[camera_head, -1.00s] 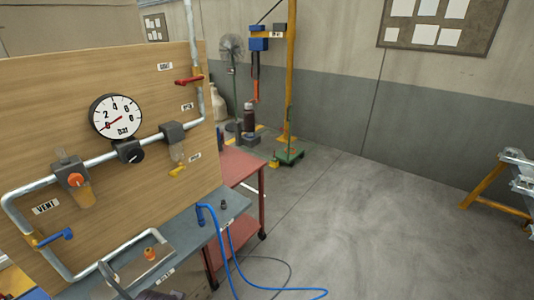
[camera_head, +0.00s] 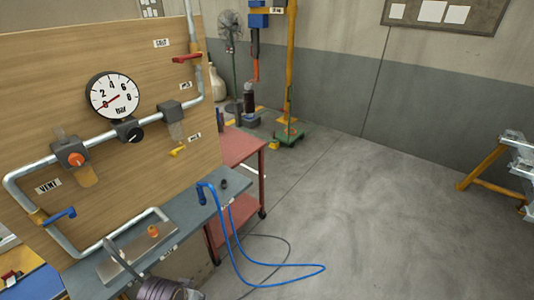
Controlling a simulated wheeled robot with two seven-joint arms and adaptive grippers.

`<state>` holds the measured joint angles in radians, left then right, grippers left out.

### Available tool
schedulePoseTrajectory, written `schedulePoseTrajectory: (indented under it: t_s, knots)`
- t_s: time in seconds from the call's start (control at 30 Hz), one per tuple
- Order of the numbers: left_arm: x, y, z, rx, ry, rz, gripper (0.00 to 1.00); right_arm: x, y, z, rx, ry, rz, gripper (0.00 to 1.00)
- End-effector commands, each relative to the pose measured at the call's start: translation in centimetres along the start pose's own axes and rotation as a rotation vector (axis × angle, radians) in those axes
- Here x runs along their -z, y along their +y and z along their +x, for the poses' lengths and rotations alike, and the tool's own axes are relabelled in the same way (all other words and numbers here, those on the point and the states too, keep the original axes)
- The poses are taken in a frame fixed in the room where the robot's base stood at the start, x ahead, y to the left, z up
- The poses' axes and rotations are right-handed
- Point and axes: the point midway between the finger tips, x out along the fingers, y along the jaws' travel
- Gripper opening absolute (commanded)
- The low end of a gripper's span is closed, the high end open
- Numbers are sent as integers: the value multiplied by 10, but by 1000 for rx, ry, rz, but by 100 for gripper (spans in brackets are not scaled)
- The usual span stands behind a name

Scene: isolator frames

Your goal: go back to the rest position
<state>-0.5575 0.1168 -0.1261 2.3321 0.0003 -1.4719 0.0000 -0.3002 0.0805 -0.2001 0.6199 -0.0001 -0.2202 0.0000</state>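A grey bench ledge (camera_head: 200,218) fronts the panel. A blue hose (camera_head: 235,255) hangs from it to the floor. A red cart (camera_head: 240,150), a fan (camera_head: 231,45) and a yellow post (camera_head: 290,60) stand behind. A yellow-legged stand (camera_head: 483,167) is at right. The middle floor is clear.

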Motion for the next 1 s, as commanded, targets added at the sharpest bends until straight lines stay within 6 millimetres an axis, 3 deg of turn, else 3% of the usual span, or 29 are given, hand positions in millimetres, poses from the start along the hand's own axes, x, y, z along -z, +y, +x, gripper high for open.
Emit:
schedulePoseTrajectory:
  t_s: [0.47, 1.0]
  knots:
    - [-30, 5, 113, -7, -41, 6, 37, 0, 0, 0, 0, 0, 0, 0]
    - [-99, 11, 232, -13, -86, 13, 37, 0, 0, 0, 0, 1, 0, 0]
